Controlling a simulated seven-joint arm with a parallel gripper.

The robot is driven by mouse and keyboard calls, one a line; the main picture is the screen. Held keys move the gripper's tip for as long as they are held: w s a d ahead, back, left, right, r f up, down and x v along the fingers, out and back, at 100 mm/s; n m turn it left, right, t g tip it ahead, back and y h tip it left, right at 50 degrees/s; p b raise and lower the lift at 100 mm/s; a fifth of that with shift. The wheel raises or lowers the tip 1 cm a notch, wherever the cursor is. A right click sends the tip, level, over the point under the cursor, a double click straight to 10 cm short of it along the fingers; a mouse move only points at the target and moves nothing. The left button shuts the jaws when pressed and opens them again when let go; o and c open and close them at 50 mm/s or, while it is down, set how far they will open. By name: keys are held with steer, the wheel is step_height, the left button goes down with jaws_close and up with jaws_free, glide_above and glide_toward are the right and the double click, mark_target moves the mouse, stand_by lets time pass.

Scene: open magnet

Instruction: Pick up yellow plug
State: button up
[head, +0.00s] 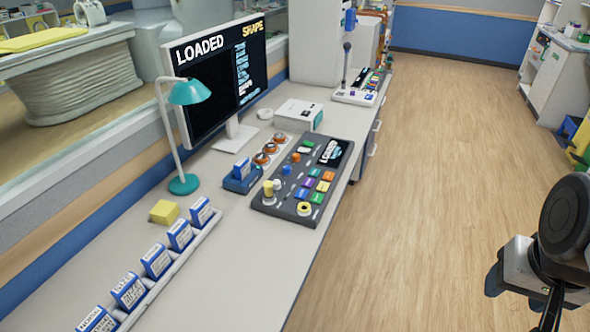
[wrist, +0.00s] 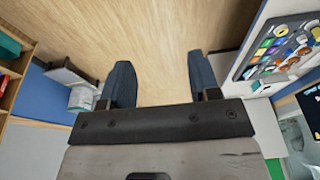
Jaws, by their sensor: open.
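A small upright yellow piece (head: 268,188), which looks like the yellow plug, stands at the near left corner of the dark control panel (head: 262,206) on the desk in the head view. A yellow ring with a dark centre (head: 304,209) is at the panel's near right corner. My gripper (wrist: 160,72) is open and empty in the wrist view, its two blue fingers apart over bare floor. In the head view part of it (head: 497,279) shows at the lower right, well away from the desk. The plug cannot be made out in the wrist view.
The desk (head: 235,290) also holds a teal lamp (head: 189,92), a monitor (head: 220,75), a yellow block (head: 164,212) and a rack of several blue-and-white boxes (head: 156,260). Open wooden floor (head: 430,180) lies between the desk and my gripper.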

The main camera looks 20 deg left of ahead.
steer(key=w+a+f+m+g+y, duration=0.15)
steer(key=w+a+m+y, duration=0.35)
steer(key=w+a, duration=1.05)
steer(key=m+t+y, duration=0.2)
steer(key=m+y, duration=0.5)
steer(key=m, duration=0.4)
glide_above(271, 186)
steer(key=s+d, duration=0.4)
steer(key=d, duration=0.9)
step_height(271, 186, down, 12)
steer(key=f, duration=0.1)
steer(key=a+f+m, duration=0.2)
steer(key=a+f, duration=0.1)
steer(key=w+a+f+m+t, duration=0.1)
steer(key=a+f+m, duration=0.1)
steer(key=a+f, duration=0.1)
steer(key=w+a+f+m+t, duration=0.1)
steer(key=a+f+m, duration=0.1)
steer(key=a+f, duration=0.1)
steer(key=shift+w+a+f, duration=0.15)
steer(key=shift+f, duration=0.25)
steer(key=shift+w+a+f, duration=0.1)
steer(key=shift+f, duration=0.25)
steer(key=shift+a, duration=0.1)
steer(key=shift+x, duration=1.15)
steer(key=shift+w+a+f, duration=0.1)
steer(key=shift+x, duration=2.45)
steer(key=shift+f, duration=0.1)
